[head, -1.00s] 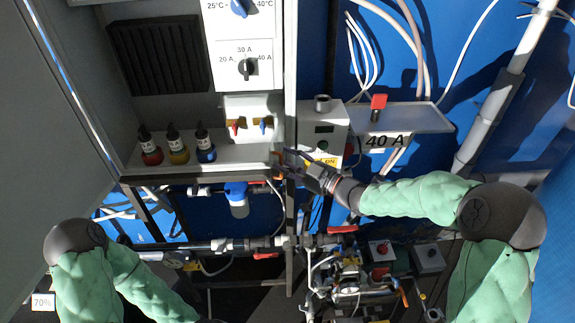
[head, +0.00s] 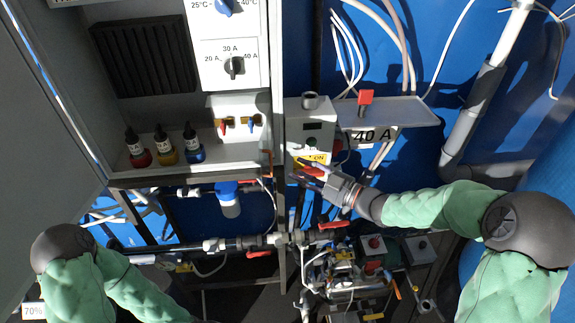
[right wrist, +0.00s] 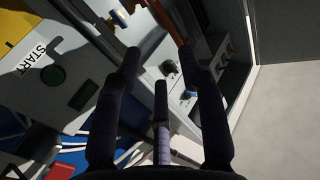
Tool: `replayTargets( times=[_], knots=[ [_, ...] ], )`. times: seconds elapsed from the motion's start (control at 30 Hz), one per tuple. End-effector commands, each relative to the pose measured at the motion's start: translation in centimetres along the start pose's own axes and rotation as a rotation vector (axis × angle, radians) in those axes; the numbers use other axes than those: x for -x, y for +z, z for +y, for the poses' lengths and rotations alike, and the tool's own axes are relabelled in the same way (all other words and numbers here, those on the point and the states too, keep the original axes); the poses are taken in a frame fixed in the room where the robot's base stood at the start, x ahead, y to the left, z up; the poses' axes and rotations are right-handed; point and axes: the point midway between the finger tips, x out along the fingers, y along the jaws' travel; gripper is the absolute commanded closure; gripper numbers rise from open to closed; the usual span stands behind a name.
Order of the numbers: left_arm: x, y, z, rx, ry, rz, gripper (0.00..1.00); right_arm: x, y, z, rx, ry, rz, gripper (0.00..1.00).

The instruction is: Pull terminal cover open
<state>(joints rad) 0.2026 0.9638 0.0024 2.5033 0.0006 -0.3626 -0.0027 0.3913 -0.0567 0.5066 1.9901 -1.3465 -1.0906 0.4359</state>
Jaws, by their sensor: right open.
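The terminal panel (head: 237,105) is a pale block in the grey cabinet, with a red terminal (head: 223,127) and a blue terminal (head: 251,126) on brass-coloured parts. I cannot clearly tell a separate cover from this panel. A thin orange-brown bar (head: 267,162) is at the cabinet's lower right corner; an orange-brown bar also shows at the top of the right wrist view (right wrist: 222,20). My right gripper (head: 298,170) is right of that corner, in front of the control box. Its fingers are apart and empty in the right wrist view (right wrist: 160,62). My left gripper is out of view.
Red, yellow and blue bottles (head: 160,145) stand on the cabinet shelf. The control box (head: 310,125) with a yellow label and the shelf marked 40 A (head: 395,110) lie right of the cabinet post. Pipes with red-handled valves (head: 258,253) run below.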

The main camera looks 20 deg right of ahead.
Motion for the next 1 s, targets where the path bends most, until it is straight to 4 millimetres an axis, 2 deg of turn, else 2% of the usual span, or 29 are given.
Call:
replayTargets(
  times=[0.1,0.3,0.87,0.97,1.0],
  knots=[
    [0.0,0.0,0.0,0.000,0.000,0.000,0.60,1.9,0.0,0.1,0.000,0.003,0.000,0.60],
    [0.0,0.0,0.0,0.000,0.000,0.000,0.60,3.4,0.0,0.0,0.000,0.001,0.001,0.60],
    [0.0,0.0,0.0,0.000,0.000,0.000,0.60,3.5,0.0,0.0,-0.002,0.001,0.000,0.60],
    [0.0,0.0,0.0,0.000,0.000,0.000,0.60,3.2,1.0,0.4,-0.029,0.022,-0.010,0.60],
    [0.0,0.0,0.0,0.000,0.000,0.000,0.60,2.9,1.8,0.6,-0.050,0.039,-0.021,0.60]
  ],
)
